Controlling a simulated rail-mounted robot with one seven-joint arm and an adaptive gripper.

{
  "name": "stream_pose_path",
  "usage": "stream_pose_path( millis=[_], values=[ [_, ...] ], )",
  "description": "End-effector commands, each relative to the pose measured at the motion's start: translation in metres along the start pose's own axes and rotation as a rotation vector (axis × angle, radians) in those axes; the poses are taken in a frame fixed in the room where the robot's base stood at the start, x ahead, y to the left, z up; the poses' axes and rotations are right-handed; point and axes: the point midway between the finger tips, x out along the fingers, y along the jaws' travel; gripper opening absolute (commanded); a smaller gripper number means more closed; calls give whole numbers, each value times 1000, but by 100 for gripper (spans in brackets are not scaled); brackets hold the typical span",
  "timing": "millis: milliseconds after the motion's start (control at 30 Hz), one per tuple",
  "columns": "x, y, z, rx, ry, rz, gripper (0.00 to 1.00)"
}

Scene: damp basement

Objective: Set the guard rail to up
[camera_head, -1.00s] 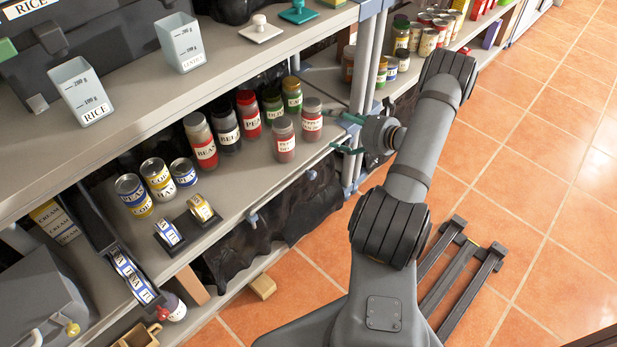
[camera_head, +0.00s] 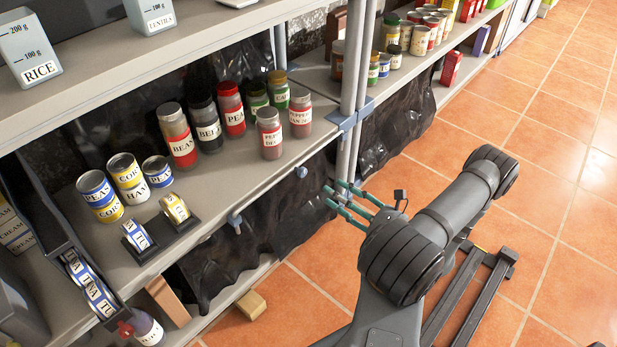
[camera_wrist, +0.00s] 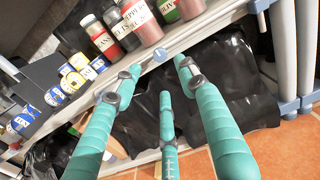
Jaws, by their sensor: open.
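The long grey shelf (camera_head: 205,224) holds jars and cans. My gripper (camera_head: 331,198) has teal fingers, spread open and empty. In the head view it appears right of and below the shelf's front edge, near the grey post. In the wrist view the fingers (camera_wrist: 160,76) point toward the shelf edge, with a round knob (camera_wrist: 160,55) just beyond them.
Glass jars (camera_head: 270,132) stand close behind the front edge, with labelled cans (camera_head: 127,177) to the left. The grey upright post (camera_head: 349,100) stands right of the jars. Black plastic sheeting (camera_head: 262,225) hangs below the shelf. The tiled floor at the right is open.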

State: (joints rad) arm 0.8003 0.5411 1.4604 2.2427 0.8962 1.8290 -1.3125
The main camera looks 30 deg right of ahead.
Motion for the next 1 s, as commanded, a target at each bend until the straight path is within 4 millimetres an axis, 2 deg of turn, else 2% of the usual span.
stream_pose_path(
  millis=[167,400,600,767,1000],
  values=[
    [20,3,-2,-19,0,8,42],
    [65,3,-3,-22,0,10,42],
    [93,2,-2,-20,1,6,42],
    [102,1,-2,-18,2,3,42],
    [103,1,-1,-18,2,3,42]
  ],
)
